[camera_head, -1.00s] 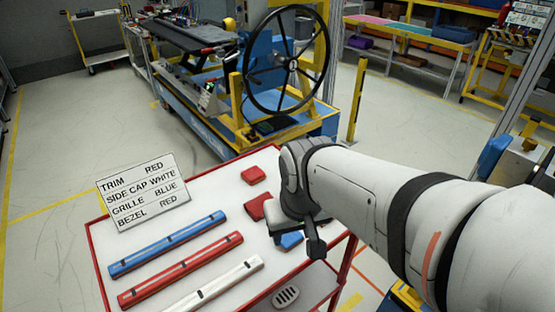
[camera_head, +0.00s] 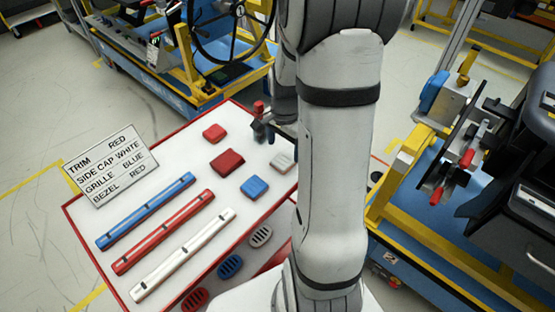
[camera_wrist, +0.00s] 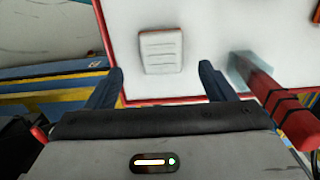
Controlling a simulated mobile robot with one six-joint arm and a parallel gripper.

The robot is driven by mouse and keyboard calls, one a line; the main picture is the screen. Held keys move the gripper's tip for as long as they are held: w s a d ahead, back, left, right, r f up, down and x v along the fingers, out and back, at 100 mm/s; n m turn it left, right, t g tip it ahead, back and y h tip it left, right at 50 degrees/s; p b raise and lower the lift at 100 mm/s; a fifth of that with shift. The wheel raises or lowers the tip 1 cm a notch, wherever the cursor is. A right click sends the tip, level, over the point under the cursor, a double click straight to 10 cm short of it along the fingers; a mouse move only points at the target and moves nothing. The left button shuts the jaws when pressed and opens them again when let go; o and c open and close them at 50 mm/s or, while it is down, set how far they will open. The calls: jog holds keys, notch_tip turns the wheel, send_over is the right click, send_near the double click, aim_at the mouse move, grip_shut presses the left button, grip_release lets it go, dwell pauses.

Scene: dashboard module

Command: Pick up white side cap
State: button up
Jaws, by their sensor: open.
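The white side cap (camera_head: 283,161) is a small ribbed white block on the white cart top (camera_head: 160,240), near its right edge. In the wrist view the cap (camera_wrist: 161,50) lies flat, just inside the red rim. My gripper (camera_wrist: 161,72) is open and empty, its two dark fingers apart on either side of the cap's width. The cap lies beyond the fingertips in that picture and is not held. In the head view my arm hides much of the gripper, and the cap shows at its left edge.
Red blocks (camera_head: 227,162) and a blue block (camera_head: 254,187) lie near the cap. Blue, red and white (camera_head: 183,255) strips lie to the left, below a sign (camera_head: 111,163). Ribbed grilles (camera_head: 230,266) sit on a lower level. A red upright part (camera_wrist: 262,88) stands close to the right finger.

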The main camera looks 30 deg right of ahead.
aim_at(284, 161)
notch_tip(284, 161, down, 6)
jog(key=shift+r+p, duration=0.1)
jog(key=shift+p, duration=0.45)
jog(key=c, duration=1.1)
